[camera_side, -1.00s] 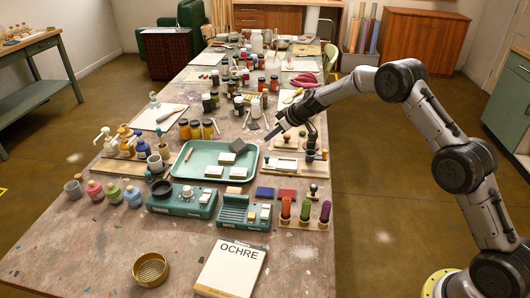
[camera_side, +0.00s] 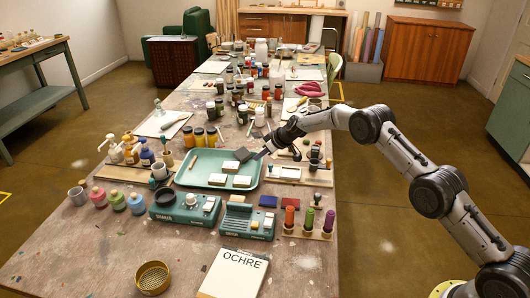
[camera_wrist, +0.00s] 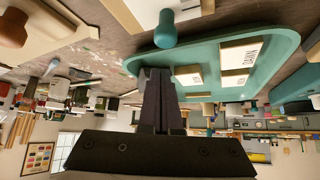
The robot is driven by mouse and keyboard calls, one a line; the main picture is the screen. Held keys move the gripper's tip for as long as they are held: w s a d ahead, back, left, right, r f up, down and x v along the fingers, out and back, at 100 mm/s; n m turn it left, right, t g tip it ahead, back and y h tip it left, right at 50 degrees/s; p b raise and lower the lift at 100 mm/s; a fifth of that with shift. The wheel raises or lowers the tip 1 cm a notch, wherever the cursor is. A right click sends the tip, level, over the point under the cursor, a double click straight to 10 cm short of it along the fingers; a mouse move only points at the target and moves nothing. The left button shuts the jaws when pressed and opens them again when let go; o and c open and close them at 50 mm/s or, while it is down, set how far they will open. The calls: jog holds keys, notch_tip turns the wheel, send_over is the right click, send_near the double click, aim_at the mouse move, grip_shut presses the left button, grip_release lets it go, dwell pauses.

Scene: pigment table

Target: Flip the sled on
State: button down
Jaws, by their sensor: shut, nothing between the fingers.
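My gripper (camera_side: 260,155) is over the right rim of the green tray (camera_side: 187,178), with its fingers shut and empty. In the wrist view its dark fingers (camera_wrist: 158,98) lie together, with the tray (camera_wrist: 205,40) behind them. No part is clearly marked as the sled, so I cannot tell which it is. Two teal devices stand in front of the tray. The left device (camera_side: 186,212) carries a black ring and a pale knob. The right device (camera_side: 236,223) has a grooved top and small white parts. My gripper is apart from both.
White blocks (camera_side: 242,182) and a dark square (camera_side: 243,154) are at the tray. Colored upright handles (camera_side: 309,219) stand at the right. A box marked OCHRE (camera_side: 233,273) and a brass sieve (camera_side: 153,277) lie in front. Bottles crowd the left and back.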

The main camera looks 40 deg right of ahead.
aim_at(282, 168)
jog(key=shift+s+d+f, duration=0.1)
jog(key=shift+s+d, duration=0.2)
jog(key=shift+s, duration=0.6)
jog(key=shift+s+d+f, duration=0.1)
jog(key=shift+s+d, duration=0.2)
jog(key=shift+s, duration=0.6)
jog(key=s+d, duration=0.5)
jog(key=shift+s+d, duration=0.1)
jog(key=shift+s, duration=0.05)
jog(key=shift+w+a, duration=0.25)
jog(key=shift+w, duration=0.55)
jog(key=shift+w+a, duration=0.25)
jog(key=shift+w, duration=0.5)
jog(key=v, duration=0.9)
jog(key=shift+r, duration=0.5)
